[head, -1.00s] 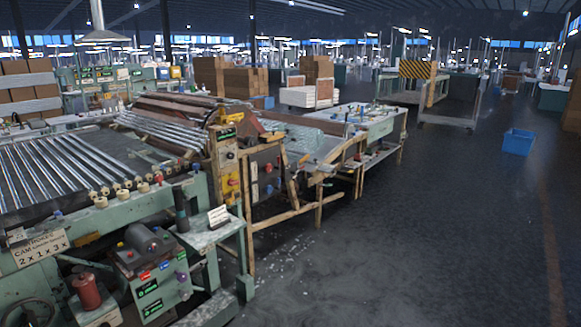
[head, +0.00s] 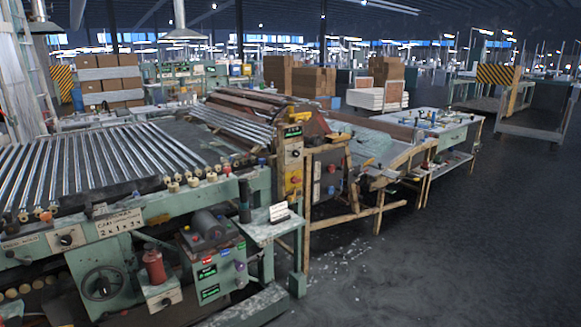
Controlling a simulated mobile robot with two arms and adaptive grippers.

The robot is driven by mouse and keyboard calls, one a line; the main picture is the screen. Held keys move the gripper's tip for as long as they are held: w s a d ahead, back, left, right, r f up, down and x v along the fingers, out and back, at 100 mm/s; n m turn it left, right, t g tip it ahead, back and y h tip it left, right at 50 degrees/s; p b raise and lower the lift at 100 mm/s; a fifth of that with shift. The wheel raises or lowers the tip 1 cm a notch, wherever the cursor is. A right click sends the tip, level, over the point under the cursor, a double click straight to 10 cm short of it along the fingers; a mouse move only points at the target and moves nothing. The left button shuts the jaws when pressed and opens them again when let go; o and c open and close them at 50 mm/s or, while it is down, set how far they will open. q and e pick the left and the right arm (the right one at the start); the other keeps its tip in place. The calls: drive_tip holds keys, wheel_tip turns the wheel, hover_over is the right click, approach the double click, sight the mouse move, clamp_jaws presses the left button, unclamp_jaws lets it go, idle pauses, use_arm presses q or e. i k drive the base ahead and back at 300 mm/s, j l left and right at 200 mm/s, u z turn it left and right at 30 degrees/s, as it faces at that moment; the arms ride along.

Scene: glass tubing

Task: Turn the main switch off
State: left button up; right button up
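No part is clearly readable as the main switch. An upright control panel (head: 293,160) with a yellow section, a dark knob and a small green display on top stands at the machine's right end. A green control box (head: 212,268) with red, blue and purple buttons and green labels hangs low on the machine's front. A grey plate with a black knob (head: 66,239) sits at the front left, beside a sign reading roughly "2 x 1 x 3". Neither gripper is in view.
The long green machine (head: 150,208) with glass tubes on its bed fills the left. A small side table (head: 262,228) juts out in front. A wooden frame (head: 352,218) and a worktable (head: 440,130) stand to the right. The dark floor (head: 470,255) at right is clear.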

sight(294, 180)
drive_tip(key=i+l+u, duration=0.1)
drive_tip(key=i, duration=0.35)
drive_tip(key=i+l+u, duration=0.1)
drive_tip(key=i, duration=0.3)
drive_tip(key=i+l, duration=0.15)
drive_tip(key=i, duration=0.3)
drive_tip(key=i+l+u, duration=0.15)
drive_tip(key=i, duration=0.25)
